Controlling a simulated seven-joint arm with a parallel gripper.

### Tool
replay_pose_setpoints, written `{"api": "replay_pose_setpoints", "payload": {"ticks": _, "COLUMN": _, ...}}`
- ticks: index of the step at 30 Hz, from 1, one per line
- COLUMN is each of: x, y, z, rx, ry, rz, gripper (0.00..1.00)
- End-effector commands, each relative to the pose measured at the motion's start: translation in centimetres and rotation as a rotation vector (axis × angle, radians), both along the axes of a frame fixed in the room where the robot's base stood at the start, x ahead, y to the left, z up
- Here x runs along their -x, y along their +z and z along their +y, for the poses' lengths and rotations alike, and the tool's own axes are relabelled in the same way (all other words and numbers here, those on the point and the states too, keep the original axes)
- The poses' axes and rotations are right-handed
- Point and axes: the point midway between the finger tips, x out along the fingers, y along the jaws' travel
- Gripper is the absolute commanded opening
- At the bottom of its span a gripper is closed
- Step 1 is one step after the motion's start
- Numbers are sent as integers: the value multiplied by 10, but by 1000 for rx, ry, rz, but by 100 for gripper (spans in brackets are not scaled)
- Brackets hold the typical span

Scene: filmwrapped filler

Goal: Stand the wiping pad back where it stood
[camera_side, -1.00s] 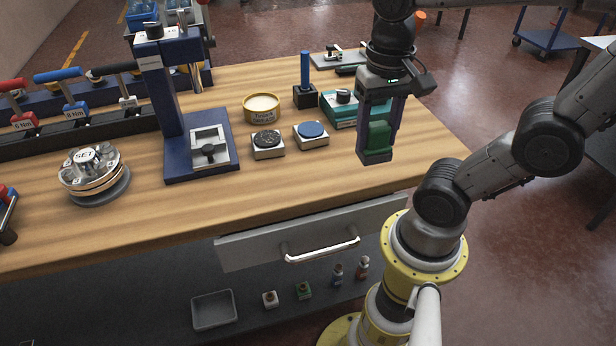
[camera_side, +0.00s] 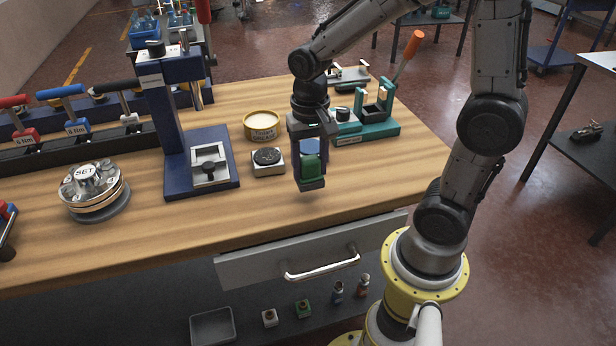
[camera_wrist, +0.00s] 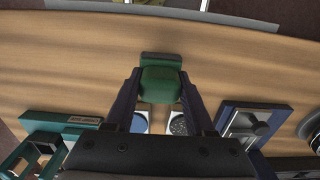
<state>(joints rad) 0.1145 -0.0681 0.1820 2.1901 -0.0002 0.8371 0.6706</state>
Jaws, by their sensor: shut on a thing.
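A green block, which I take for the wiping pad (camera_side: 309,166), is held between the fingers of my gripper (camera_side: 308,178), which is shut on it. In the wrist view the pad (camera_wrist: 161,84) sits between the two fingertips (camera_wrist: 160,92), with a flat green part at its far end. It seems to hang above bare wood near the front of the bench. A teal stand (camera_side: 378,130) is to the right of and behind my gripper; it also shows in the wrist view (camera_wrist: 22,156). I cannot tell which place the pad came from.
A block with a black disc (camera_side: 267,157) is just left of my gripper; a blue-topped block (camera_wrist: 140,124) is partly hidden behind it. A yellow tin (camera_side: 262,133), blue press (camera_side: 184,182) and orange-handled tool (camera_side: 413,44) stand nearby. The bench front is clear.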

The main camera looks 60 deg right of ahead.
Motion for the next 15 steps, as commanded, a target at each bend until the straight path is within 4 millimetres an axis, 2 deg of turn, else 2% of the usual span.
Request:
{"api": "replay_pose_setpoints", "payload": {"ticks": 8, "x": -4, "y": -33, "z": 0, "rx": -1, "ry": 0, "rz": 4, "gripper": 10}}
{"api": "replay_pose_setpoints", "payload": {"ticks": 15, "x": -5, "y": -36, "z": -1, "rx": 0, "ry": 0, "rz": 0, "gripper": 10}}
